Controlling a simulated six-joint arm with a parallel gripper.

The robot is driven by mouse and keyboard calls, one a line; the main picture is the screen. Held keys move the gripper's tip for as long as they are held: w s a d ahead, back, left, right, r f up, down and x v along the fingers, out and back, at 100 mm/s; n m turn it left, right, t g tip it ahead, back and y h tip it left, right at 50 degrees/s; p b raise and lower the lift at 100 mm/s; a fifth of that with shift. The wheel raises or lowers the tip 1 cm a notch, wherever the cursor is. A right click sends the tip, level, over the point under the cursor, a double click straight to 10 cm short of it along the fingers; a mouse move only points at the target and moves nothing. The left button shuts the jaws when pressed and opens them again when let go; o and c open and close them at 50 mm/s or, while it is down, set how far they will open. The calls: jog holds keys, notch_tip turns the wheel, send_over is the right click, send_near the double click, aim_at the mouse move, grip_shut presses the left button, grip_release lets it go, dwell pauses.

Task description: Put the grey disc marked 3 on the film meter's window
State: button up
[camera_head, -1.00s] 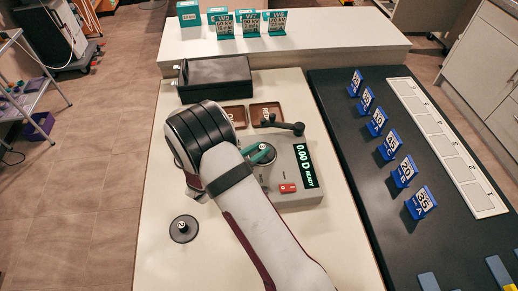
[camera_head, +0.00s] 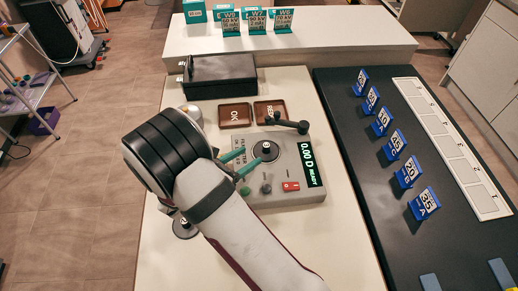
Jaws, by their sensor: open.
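The film meter (camera_head: 285,190) stands mid-table, its green display (camera_head: 310,165) reading 0.00 D READY. A dark grey disc with a knob (camera_head: 266,151) lies flat on the meter's top, left of the display. Its number is too small to read, and no bare window shows around it. A second dark disc (camera_head: 184,229) lies on the table at the front left, partly hidden by my arm. My gripper (camera_head: 250,157) is open and empty, its two teal fingers just left of the disc on the meter, apart from its knob.
The meter's dark lever arm (camera_head: 288,123) reaches across its back. Two brown trays (camera_head: 235,125) (camera_head: 270,122) and a black box (camera_head: 220,78) stand behind. Blue numbered stands (camera_head: 406,172) line the dark bench at right. The table's front right is clear.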

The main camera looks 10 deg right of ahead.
jog(key=v, duration=0.4)
jog(key=shift+s, duration=0.1)
jog(key=s+d+r+m+g+y, duration=0.1)
jog(key=s+d+r+m+g, duration=0.35)
jog(key=s+d+m, duration=0.35)
jog(key=s+d+r+m+g, duration=0.4)
jog(key=s+d+m+g, duration=0.2)
jog(key=m, duration=0.4)
jog(key=s+a+r+m+y, duration=0.3)
jog(key=s+a+m+y, duration=0.3)
jog(key=s+m+y, duration=0.4)
jog(key=s+m+t, duration=0.1)
jog(key=m, duration=0.3)
jog(key=shift+a+m, duration=0.3)
